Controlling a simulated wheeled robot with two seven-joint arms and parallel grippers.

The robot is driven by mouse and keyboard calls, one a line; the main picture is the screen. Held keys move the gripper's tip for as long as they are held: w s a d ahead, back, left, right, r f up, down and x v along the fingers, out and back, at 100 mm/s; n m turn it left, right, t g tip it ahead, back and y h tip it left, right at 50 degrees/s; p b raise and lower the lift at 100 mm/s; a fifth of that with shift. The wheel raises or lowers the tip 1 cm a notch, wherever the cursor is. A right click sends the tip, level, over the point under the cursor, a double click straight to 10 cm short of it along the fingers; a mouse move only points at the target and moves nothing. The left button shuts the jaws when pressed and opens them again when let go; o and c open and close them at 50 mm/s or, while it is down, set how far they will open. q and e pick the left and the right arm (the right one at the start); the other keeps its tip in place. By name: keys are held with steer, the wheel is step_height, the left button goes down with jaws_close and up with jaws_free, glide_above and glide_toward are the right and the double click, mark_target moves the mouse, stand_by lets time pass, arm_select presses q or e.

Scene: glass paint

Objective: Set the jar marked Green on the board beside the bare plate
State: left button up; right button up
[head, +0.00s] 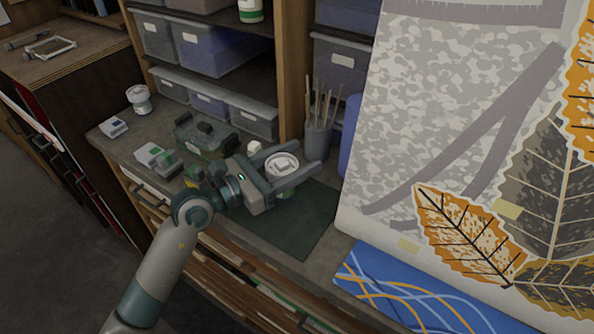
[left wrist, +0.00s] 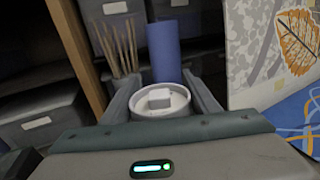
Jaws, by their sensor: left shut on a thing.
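My left gripper (head: 288,160) is shut on a jar (head: 283,163) with a white lid and a greenish band low on its side; no lettering is readable. The same jar's lid (left wrist: 160,100) shows between the fingers in the left wrist view. The jar is over the back part of a dark green mat (head: 300,228) on the counter; I cannot tell whether it touches it. A second white-lidded jar (head: 139,99) stands at the counter's left end. I cannot make out which surface is the bare plate. My right gripper is not in view.
A cup of sticks (head: 318,135) and a blue roll (head: 350,130) stand behind the gripper. A dark green case (head: 205,137) and small label-marked blocks (head: 157,157) lie to the left. A large leaf-patterned panel (head: 450,120) and a blue patterned sheet (head: 400,290) are at right.

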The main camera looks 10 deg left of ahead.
arm_select(q)
steer(key=shift+f, duration=1.95)
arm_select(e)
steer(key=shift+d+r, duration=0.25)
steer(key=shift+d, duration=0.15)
arm_select(q)
steer(key=shift+f, duration=0.25)
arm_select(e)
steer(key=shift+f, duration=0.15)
arm_select(q)
steer(key=o, duration=1.6)
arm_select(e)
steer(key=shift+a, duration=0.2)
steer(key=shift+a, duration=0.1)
arm_select(q)
steer(key=shift+r, duration=0.1)
